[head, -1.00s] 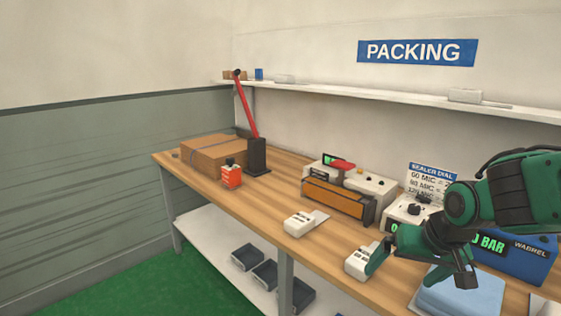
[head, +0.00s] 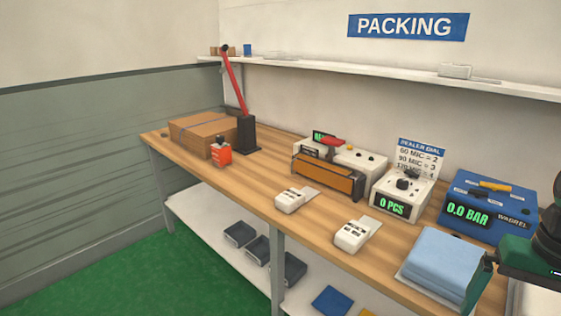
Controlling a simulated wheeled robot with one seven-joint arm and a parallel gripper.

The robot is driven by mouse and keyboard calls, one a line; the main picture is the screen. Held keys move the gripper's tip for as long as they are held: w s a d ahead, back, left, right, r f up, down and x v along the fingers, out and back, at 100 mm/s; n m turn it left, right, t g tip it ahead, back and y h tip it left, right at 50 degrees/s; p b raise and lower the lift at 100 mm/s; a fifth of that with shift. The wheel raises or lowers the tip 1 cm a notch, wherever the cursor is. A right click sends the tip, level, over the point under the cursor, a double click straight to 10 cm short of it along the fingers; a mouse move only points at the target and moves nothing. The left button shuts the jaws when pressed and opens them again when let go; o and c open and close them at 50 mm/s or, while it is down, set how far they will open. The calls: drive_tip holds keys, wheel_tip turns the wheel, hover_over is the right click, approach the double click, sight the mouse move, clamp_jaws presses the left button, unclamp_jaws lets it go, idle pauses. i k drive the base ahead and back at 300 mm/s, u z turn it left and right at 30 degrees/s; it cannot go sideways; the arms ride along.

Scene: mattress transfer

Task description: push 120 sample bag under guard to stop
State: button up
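Two small white items with dark print lie on the bench, a left one (head: 291,200) and a right one (head: 352,235). Each has a thin pale flap at its far end. Their print is too small to read, so I cannot tell which is the 120 sample bag. The sealer behind them has an orange-brown bar (head: 327,180) across its front, which looks like the guard. I cannot make out a stop. My gripper (head: 488,272) is at the right edge, by the right side of the folded blue stack. Its fingers are largely hidden; nothing held shows.
The folded blue stack (head: 440,262) lies at the front right. A dial unit reading 0 PCS (head: 392,207) and a blue unit reading 0.0 BAR (head: 467,215) stand behind. A carton (head: 202,135), an orange bottle (head: 221,153) and a red-levered press (head: 245,136) stand left.

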sight(288, 202)
drive_tip(key=u, duration=0.05)
drive_tip(key=k, duration=0.35)
drive_tip(key=u, duration=0.4)
drive_tip(key=i, duration=1.2)
drive_tip(key=u, duration=0.3)
